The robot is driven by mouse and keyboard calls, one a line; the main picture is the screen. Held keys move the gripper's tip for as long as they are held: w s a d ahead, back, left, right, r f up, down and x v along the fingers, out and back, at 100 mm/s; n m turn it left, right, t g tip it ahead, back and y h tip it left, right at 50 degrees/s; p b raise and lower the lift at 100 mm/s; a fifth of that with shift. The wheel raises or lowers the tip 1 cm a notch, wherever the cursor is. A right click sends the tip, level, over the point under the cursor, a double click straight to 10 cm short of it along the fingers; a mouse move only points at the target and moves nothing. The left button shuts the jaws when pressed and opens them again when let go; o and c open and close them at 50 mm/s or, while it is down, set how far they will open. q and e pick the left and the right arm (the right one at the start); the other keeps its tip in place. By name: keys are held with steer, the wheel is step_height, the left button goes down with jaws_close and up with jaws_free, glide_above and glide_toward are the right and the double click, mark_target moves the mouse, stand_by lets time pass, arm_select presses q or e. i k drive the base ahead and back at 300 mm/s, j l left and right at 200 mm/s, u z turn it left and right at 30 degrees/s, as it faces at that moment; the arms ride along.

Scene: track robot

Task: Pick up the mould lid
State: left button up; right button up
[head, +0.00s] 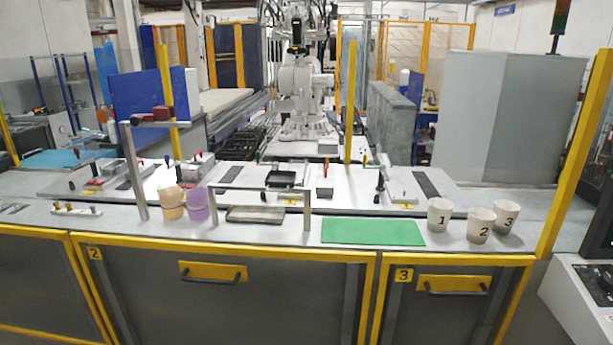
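I cannot tell for certain which thing is the mould lid. A flat, dark grey-brown rectangular piece (256,214) lies on the front worktop, under a low metal frame (258,190). A black tray-like piece (286,179) lies farther back on the white plate, with a small dark block (325,194) to its right. Neither of my grippers is in view.
A taller metal post frame (137,172) rises at left. Cabinets with yellow edges front the worktop.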

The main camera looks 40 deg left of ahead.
mark_target(324, 183)
steer(key=u, duration=1)
